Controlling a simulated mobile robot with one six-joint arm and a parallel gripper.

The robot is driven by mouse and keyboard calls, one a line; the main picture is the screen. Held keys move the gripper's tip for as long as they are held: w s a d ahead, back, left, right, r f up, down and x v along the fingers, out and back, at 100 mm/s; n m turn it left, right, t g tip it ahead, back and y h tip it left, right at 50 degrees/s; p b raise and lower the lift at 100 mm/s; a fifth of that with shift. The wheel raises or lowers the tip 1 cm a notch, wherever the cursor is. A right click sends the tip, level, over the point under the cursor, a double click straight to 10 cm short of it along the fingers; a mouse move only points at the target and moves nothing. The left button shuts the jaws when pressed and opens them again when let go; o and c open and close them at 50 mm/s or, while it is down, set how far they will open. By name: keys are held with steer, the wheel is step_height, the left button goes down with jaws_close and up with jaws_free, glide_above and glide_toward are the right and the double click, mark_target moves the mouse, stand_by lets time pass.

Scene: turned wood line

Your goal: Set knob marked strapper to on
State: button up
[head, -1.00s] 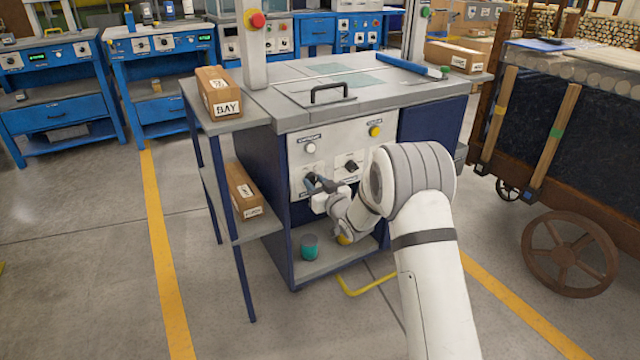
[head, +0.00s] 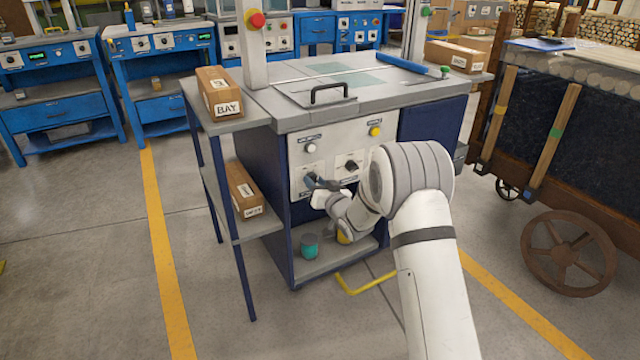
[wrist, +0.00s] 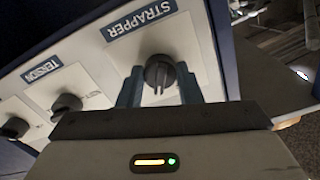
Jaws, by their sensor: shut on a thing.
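The knob marked STRAPPER (wrist: 160,72) is round and black, on a pale panel (wrist: 88,52) with a blue label plate (wrist: 143,15) above it. In the wrist view my gripper (wrist: 158,88) has one finger on each side of this knob and is shut on it. A ridge on the knob's face runs roughly up and down in that view. Its position marks cannot be read. In the head view my gripper (head: 322,184) is at the lower left of the cabinet's front panel (head: 333,142) and hides most of the knob.
A knob labelled TENSION (wrist: 67,103) sits beside it, with another black knob (wrist: 15,127) further left. Above are a white button (head: 310,147) and a yellow button (head: 375,131). A side shelf with boxes stands left; a wheeled wooden cart (head: 560,215) stands right.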

steer(key=shift+w+d+r, duration=0.2)
steer(key=shift+r, duration=0.15)
steer(key=o, duration=1)
steer(key=shift+s+a+f, duration=0.1)
steer(key=shift+s+f, duration=0.05)
steer(key=shift+f, duration=0.1)
steer(key=p+v, duration=0.2)
steer(key=v, duration=0.5)
steer(key=shift+s+d, duration=0.25)
steer(key=shift+s, duration=0.05)
